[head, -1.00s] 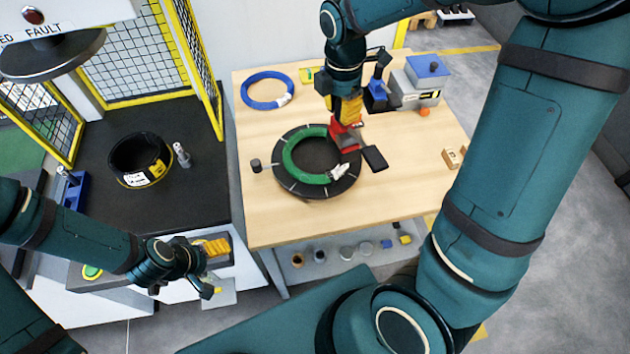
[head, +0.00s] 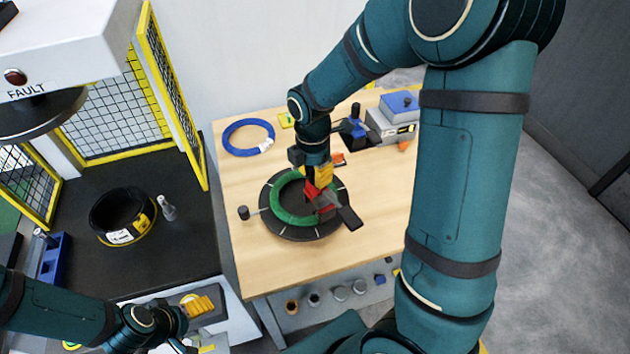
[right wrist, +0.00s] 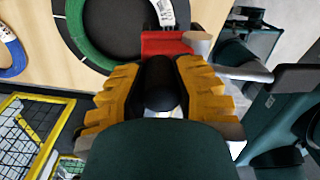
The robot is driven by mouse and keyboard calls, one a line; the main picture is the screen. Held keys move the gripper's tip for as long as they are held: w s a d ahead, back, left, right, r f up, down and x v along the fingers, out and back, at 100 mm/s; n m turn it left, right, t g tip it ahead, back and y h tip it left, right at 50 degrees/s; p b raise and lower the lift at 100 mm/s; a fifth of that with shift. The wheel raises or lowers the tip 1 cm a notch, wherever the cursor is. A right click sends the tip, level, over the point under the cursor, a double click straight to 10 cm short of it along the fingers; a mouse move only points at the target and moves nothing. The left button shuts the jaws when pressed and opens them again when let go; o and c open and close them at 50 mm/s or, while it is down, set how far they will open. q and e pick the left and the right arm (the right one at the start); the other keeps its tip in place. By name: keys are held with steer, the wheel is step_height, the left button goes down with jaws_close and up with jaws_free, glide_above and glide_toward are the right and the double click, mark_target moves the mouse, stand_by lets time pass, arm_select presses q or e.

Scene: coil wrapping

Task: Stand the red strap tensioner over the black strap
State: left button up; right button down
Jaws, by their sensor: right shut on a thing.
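My right gripper (head: 318,174) is shut on the red strap tensioner (head: 312,190), above the right side of the green coil (head: 285,213). In the right wrist view the yellow fingers of the gripper (right wrist: 158,90) close on a black handle, with the tensioner's red body (right wrist: 165,43) beyond and a grey lever to the right. The coil (right wrist: 82,38) lies on a dark round stand (head: 292,233). I cannot make out the black strap or tell whether the tensioner touches the coil. My left gripper (head: 197,325) is low at the left, empty, its fingers apart.
A blue coil (head: 248,137) lies at the table's back left. A grey box with a blue top (head: 398,104) stands at the back right. On the dark bench (head: 150,235) are a black coil (head: 122,215) and a yellow-framed mesh guard (head: 110,110). The table's front is clear.

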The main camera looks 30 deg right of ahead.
step_height(320, 180, down, 2)
steer(key=shift+w+f, duration=0.1)
steer(key=shift+f, duration=0.15)
steer(key=shift+r, duration=0.1)
steer(key=shift+f+b, duration=0.35)
steer(key=shift+f, duration=0.1)
steer(key=shift+f, duration=0.2)
steer(key=c, duration=0.9)
jaws_free()
steer(key=shift+o, duration=0.2)
steer(key=shift+r, duration=0.1)
